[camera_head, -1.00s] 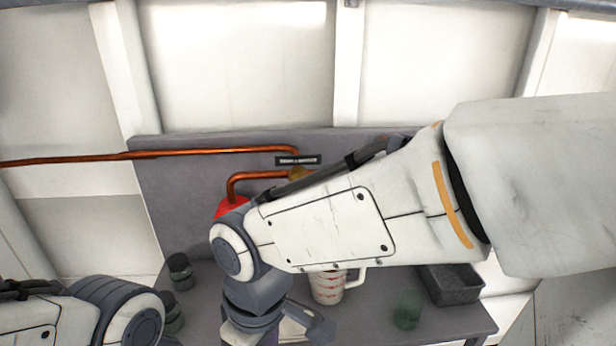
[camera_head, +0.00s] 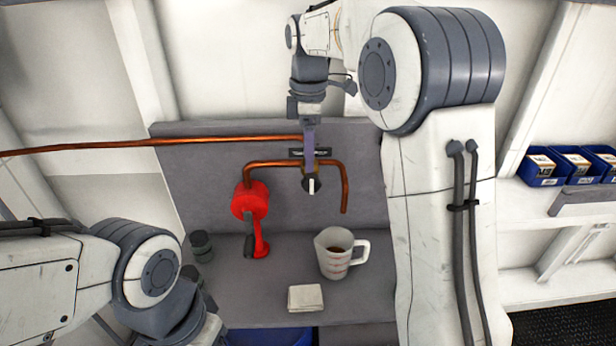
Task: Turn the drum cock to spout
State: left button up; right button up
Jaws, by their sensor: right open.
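The drum cock (camera_head: 309,184) sits on the copper pipe below a small dark label plate, with a pale piece showing at its front. The pipe (camera_head: 272,163) runs from a red pump-like body (camera_head: 250,200) to the cock, and a spout (camera_head: 345,190) bends down on the right. My right gripper (camera_head: 310,166) points down from above, in front of the label and right at the cock. It is open; its fingers hide part of the cock, and I cannot tell whether they touch it. My left arm shows at the lower left, but its gripper is out of the picture.
A measuring jug (camera_head: 336,262) with dark liquid stands on the grey bench below and near the spout. A folded white cloth (camera_head: 305,298) lies in front. Blue bins (camera_head: 546,166) sit on a right shelf. My right arm hides the bench's right side.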

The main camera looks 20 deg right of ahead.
aim_at(308, 177)
notch_tip(308, 177, down, 7)
jog(key=shift+p, duration=0.35)
grip_shut()
